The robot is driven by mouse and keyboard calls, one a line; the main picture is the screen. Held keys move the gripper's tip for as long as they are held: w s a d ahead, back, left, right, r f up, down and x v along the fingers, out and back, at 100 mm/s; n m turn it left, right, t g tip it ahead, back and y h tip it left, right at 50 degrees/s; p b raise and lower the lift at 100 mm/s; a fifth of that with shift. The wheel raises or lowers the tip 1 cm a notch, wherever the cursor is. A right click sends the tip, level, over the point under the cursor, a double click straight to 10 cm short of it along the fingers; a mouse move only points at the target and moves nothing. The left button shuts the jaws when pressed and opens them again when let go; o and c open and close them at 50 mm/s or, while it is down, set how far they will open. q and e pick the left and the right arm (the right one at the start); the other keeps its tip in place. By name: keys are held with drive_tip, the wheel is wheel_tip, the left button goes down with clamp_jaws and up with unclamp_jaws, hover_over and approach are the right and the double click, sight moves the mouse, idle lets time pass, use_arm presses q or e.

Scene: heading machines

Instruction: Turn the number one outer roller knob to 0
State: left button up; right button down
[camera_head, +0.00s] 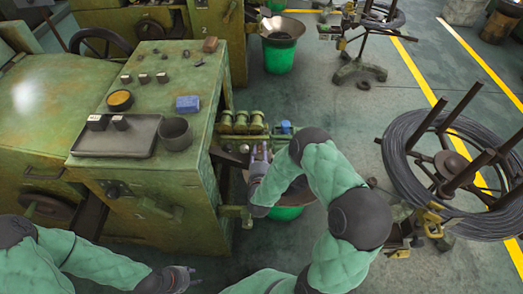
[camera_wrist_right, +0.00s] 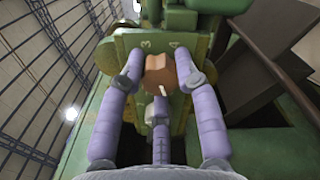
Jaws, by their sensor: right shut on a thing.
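In the right wrist view a brown knob (camera_wrist_right: 158,72) with a short white mark at its lower edge sits on a green machine face (camera_wrist_right: 130,42) with small pale marks above it. My right gripper (camera_wrist_right: 165,78) has its purple-grey fingers closed around the knob from both sides, with a third finger below. In the head view my right gripper (camera_head: 260,158) reaches to the machine's right side, just below the green rollers (camera_head: 242,122), and hides the knob there. My left gripper (camera_head: 182,278) is low in the head view, away from the machine; its finger opening is unclear.
The green machine (camera_head: 150,205) carries a grey tray (camera_head: 115,152), a cup (camera_head: 175,134) and a blue box (camera_head: 187,104) on top. A wire coil stand (camera_head: 448,165) stands at the right. A green bucket (camera_head: 287,213) is below my right arm.

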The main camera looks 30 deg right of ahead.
drive_tip(key=shift+w+a+n, duration=0.1)
drive_tip(key=shift+a+n, duration=0.05)
drive_tip(key=shift+n, duration=1.05)
drive_tip(key=shift+f, duration=0.15)
drive_tip(key=c, duration=1.3)
unclamp_jaws()
drive_tip(key=o, duration=0.4)
drive_tip(key=shift+w+a, duration=0.1)
drive_tip(key=v, duration=1.2)
drive_tip(key=shift+s+d, duration=0.2)
drive_tip(key=shift+s, duration=0.05)
